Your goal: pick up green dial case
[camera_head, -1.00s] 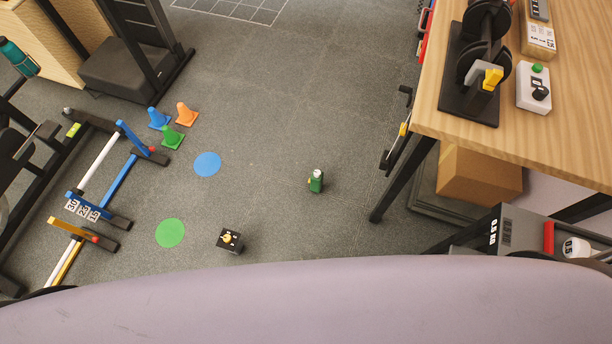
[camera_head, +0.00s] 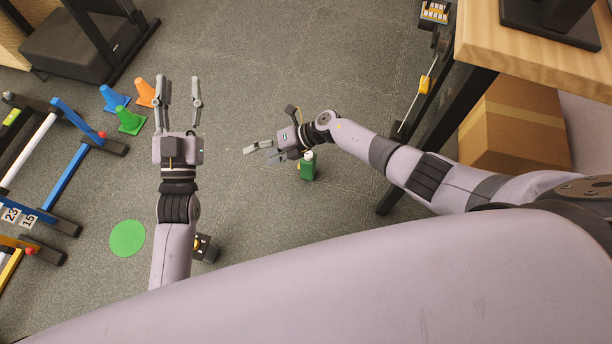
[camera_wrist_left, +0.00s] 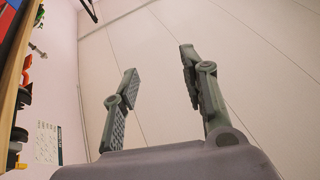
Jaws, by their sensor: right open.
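A small green case (camera_head: 308,170) with a white top stands on the grey floor in the middle of the head view. No dial can be made out on it at this size. My right gripper (camera_head: 261,152) is open, just left of the green case, with its wrist above and beside the case; I cannot tell whether they touch. My left gripper (camera_head: 180,94) is open and empty, further left, with its fingers pointing up the picture. In the left wrist view its open fingers (camera_wrist_left: 160,85) face a pale panelled wall, with no case between them.
A black box (camera_head: 205,250) with a yellow part is partly hidden by my left arm. A green disc (camera_head: 127,238), cones (camera_head: 130,119) and hurdle-like frames (camera_head: 64,180) lie left. A wooden table (camera_head: 480,38) and cardboard box (camera_head: 515,125) stand right. Upper middle floor is clear.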

